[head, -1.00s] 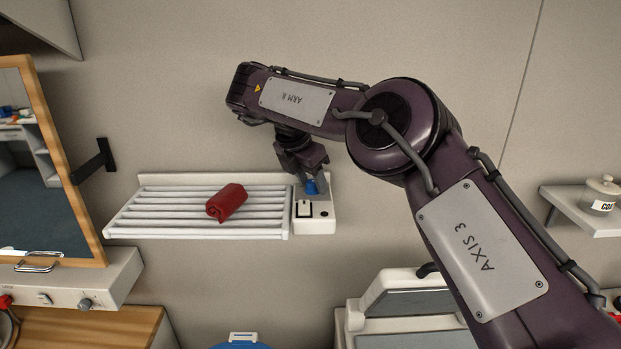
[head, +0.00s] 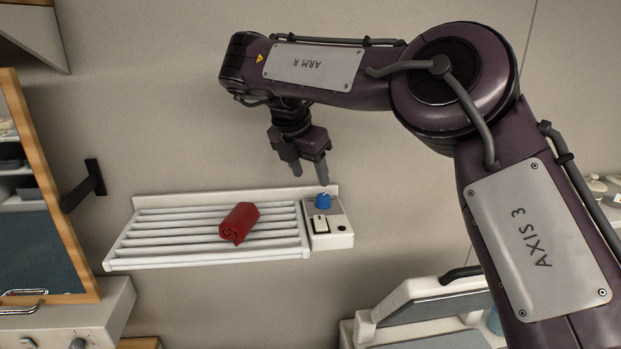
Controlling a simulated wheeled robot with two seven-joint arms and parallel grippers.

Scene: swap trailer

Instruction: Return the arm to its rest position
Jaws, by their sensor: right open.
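My right arm comes in from the right of the head view and bends over toward the wall. Its gripper (head: 310,177) points down with its two fingers apart and nothing between them. It hangs just above the blue knob (head: 323,201) on the white control box, apart from the knob. My left gripper does not show.
A white slatted rack (head: 165,240) on the wall holds a rolled red cloth (head: 239,222). A white switch (head: 321,224) sits below the knob. The wall above the rack is clear.

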